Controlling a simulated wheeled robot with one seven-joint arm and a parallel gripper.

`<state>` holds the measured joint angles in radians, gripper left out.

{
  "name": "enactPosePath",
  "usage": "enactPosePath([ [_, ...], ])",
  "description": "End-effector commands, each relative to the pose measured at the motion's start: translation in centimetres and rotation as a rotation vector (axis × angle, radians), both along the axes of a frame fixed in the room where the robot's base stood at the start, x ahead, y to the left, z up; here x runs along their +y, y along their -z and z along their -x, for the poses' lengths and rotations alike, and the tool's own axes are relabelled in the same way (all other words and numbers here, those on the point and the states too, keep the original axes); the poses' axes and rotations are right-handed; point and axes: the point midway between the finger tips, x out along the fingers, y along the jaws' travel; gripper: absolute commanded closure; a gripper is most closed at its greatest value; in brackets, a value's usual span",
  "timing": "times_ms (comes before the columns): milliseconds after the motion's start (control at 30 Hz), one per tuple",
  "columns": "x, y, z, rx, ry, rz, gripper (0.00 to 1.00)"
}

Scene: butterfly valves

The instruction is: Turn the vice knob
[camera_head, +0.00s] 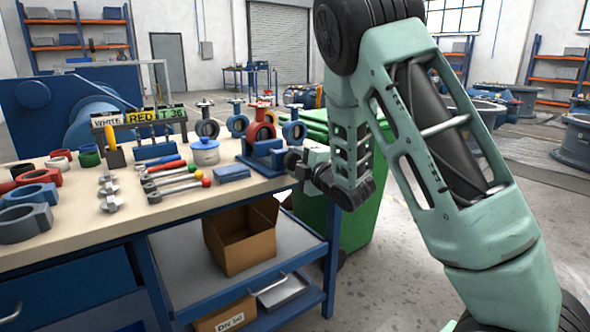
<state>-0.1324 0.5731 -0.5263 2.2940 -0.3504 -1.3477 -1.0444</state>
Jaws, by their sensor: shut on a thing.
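A blue vice (263,162) stands at the right end of the workbench (95,228). A red butterfly valve (262,125) stands upright at the vice. My green arm reaches in from the right, and my gripper (291,160) is at the right side of the vice, at the bench edge. The gripper is small and dark in this view. It is shut on the vice knob, which the fingers hide. I cannot tell how far the knob is turned.
Blue valves (294,127) stand behind the vice. Levers (175,180), a white-and-blue pot (205,151) and several rings lie on the bench. A green bin (357,225) stands close beneath my wrist. A cardboard box (241,238) sits on the shelf below.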

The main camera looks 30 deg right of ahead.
Motion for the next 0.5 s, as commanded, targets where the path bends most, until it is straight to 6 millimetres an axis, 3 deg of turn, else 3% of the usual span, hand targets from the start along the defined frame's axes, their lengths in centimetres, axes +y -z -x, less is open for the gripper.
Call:
enactPosePath([
  [500, 0.15, 0.27, 0.03, -0.015, -0.003, 0.492, 0.76],
])
